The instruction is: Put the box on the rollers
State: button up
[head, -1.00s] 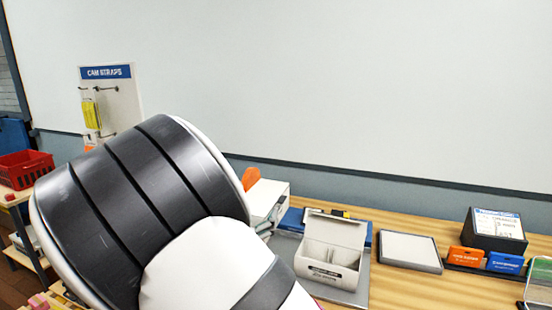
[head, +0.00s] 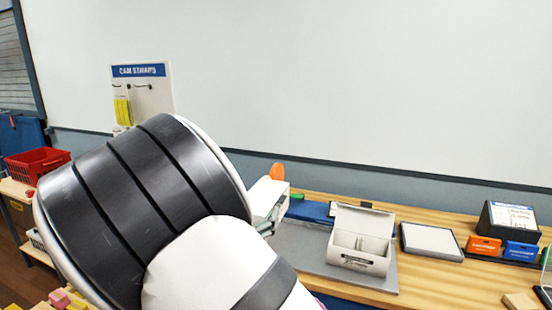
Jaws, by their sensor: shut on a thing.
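My gripper is not seen; my own white and black arm fills the lower left of the head view and hides what lies behind it. An open white box (head: 359,261) with inner compartments and a raised lid stands on a grey mat (head: 300,248) on the wooden counter. I cannot tell whether this is the task's box. No rollers can be made out in this view.
A flat grey-white pad (head: 431,241), a dark sign stand (head: 508,220) and orange (head: 483,246) and blue (head: 520,250) cards are on the counter (head: 450,277). A red basket (head: 36,164) is at far left. A CAM STRAPS board (head: 143,92) hangs on the wall.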

jog(key=shift+w+d+r+p, duration=0.1)
jog(key=shift+w+d+r, duration=0.1)
jog(key=shift+d, duration=0.25)
jog(key=shift+w+d+r+p, duration=0.1)
jog(key=shift+w+d+r, duration=0.05)
jog(key=shift+d, duration=0.35)
jog(key=shift+w+d+r+p, duration=0.1)
jog(key=shift+w+d+r, duration=0.1)
jog(key=shift+d, duration=0.25)
jog(key=d+r+y+p, duration=0.1)
jog(key=d+r+p, duration=0.15)
jog(key=d, duration=0.85)
jog(key=d+r+p, duration=0.2)
jog(key=d+p, duration=0.2)
jog(key=d, duration=0.6)
jog(key=shift+n, duration=0.3)
jog(key=f+b, duration=0.3)
jog(key=d+f+b, duration=0.1)
jog(key=f+b, duration=0.1)
jog(key=shift+w, duration=0.25)
jog(key=shift+s, duration=0.1)
jog(key=shift+a, duration=0.15)
